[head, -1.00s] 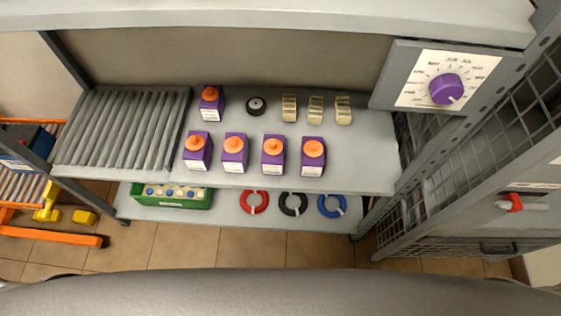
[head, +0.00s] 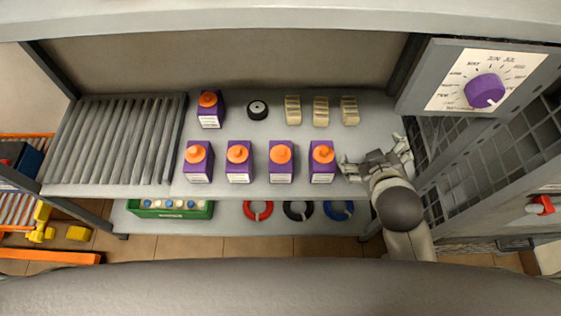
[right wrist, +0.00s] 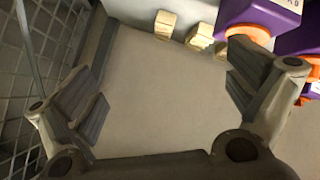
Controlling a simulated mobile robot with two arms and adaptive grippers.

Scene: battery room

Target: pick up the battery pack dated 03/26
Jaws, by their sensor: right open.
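Several purple battery packs with orange caps and white labels stand on the grey shelf (head: 250,195). Four are in a front row: the leftmost pack (head: 198,164), the second pack (head: 238,165), the third pack (head: 281,165) and the rightmost pack (head: 322,165). Another pack (head: 210,112) stands behind at the left. The dates on the labels are too small to read. My right gripper (head: 375,160) is open and empty, just right of the rightmost pack. In the right wrist view, its open fingers (right wrist: 165,100) frame bare shelf, with purple packs at the upper right. My left gripper is not in view.
Behind the packs are a black round roll (head: 257,109) and several tan blocks (head: 321,111). A dial panel (head: 485,90) and a mesh cage (head: 470,165) stand at the right. A ribbed rack (head: 115,140) is at the left. A green crate (head: 170,213) and coloured rings sit below.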

